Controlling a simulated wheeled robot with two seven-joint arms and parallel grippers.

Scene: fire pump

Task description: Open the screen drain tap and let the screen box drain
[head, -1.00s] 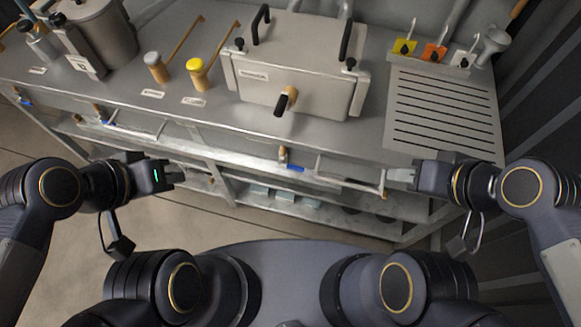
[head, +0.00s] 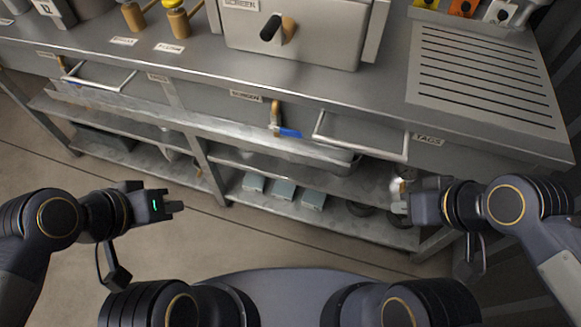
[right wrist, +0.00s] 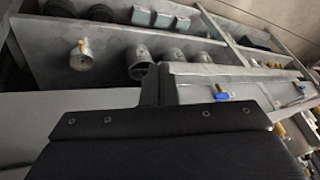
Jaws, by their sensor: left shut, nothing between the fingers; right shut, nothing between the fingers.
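The screen box (head: 293,35) is a grey metal box on the bench top, with a black-ended brass tap or knob (head: 277,29) on its front. Below the bench edge, a brass drain tap with a blue lever (head: 288,132) hangs under a label reading SCREEN. The blue lever also shows in the right wrist view (right wrist: 221,94). My left gripper (head: 178,207) is shut and empty, left of the tap and well apart from it. My right gripper (head: 400,207) is shut and empty, right of the tap and in front of the lower shelf. I see no water flowing.
A drawer handle (head: 360,138) sticks out just right of the tap, beside the TAGS label. Another handle (head: 98,77) is at the left. A slotted drainboard (head: 480,85) fills the right bench top. Small grey-blue boxes (head: 283,190) lie on the lower shelf.

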